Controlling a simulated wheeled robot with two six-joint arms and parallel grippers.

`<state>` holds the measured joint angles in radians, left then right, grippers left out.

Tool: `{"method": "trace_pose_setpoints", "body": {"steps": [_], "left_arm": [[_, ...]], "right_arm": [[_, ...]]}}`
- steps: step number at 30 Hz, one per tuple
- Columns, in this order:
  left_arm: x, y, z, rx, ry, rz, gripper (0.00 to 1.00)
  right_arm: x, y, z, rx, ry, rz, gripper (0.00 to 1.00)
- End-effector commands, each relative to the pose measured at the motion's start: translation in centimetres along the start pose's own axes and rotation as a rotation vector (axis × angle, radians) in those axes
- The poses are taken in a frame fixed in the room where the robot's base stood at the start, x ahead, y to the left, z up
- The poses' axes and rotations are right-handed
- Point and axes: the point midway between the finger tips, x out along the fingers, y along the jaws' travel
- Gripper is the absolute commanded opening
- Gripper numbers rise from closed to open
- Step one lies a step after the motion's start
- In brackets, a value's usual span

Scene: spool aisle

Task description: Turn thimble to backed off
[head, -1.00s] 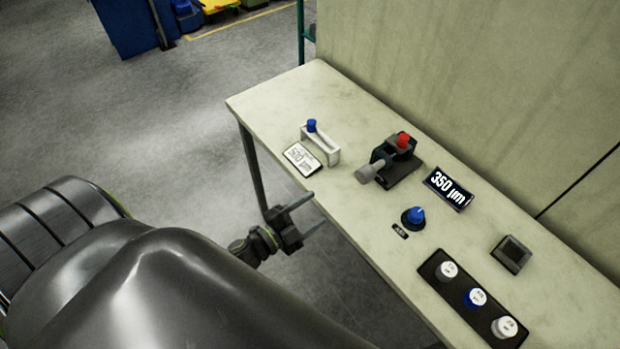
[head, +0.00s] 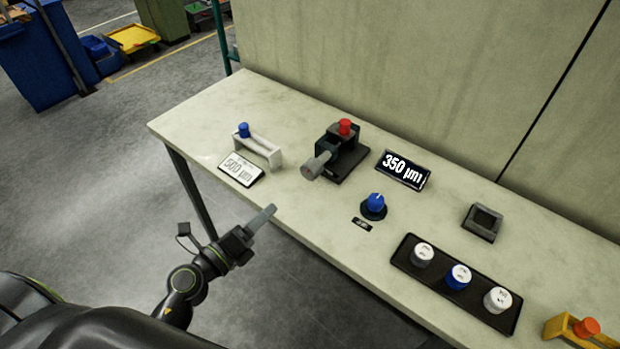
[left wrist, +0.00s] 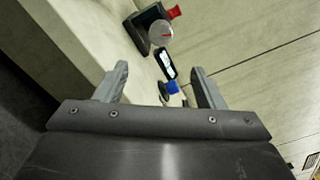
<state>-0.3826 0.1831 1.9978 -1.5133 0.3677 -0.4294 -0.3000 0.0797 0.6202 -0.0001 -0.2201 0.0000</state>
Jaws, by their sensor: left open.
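The thimble (head: 314,167) is a grey cylinder on the front left of a dark micrometer stand with a red knob (head: 345,127) on top. It stands on the bench, and its round end with a red mark also shows in the left wrist view (left wrist: 160,33). A dark display (head: 403,169) beside the stand reads 350 µm. My left gripper (head: 228,228) is open and empty at the bench's front edge, apart from the thimble and to its lower left. In the left wrist view its two fingers (left wrist: 160,86) are spread. My right gripper is not in view.
A blue knob (head: 374,204) stands right of the thimble. A white holder (head: 258,150) with a blue top and a 500 µm card (head: 241,168) are to its left. A black tray (head: 455,297) with three capped pots, a dark block (head: 483,222) and an orange-yellow item (head: 575,328) lie further right.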

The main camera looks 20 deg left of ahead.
Motion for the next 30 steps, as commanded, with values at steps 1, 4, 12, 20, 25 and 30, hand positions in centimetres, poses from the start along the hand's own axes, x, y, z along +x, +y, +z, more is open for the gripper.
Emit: {"method": "trace_pose_setpoints", "body": {"steps": [1,4,12,20,25,30], "left_arm": [[0.3,-0.2,0.1,0.006,-0.002,-0.002,0.63],[1.4,-0.3,0.2,0.006,-0.003,-0.002,0.63],[6.4,-0.4,0.2,0.001,-0.002,-0.003,0.63],[11.7,-0.3,0.1,0.001,-0.001,-0.004,0.63],[14.7,-0.2,0.1,0.000,0.000,-0.003,0.63],[16.6,-0.1,0.1,0.001,-0.001,-0.002,0.63]], "right_arm": [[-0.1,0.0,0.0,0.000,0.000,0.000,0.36],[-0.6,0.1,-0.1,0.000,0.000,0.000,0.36],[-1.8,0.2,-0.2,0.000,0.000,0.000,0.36],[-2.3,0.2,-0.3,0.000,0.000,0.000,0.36],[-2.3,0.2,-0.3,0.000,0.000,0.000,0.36],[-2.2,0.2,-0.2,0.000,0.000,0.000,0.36]]}}
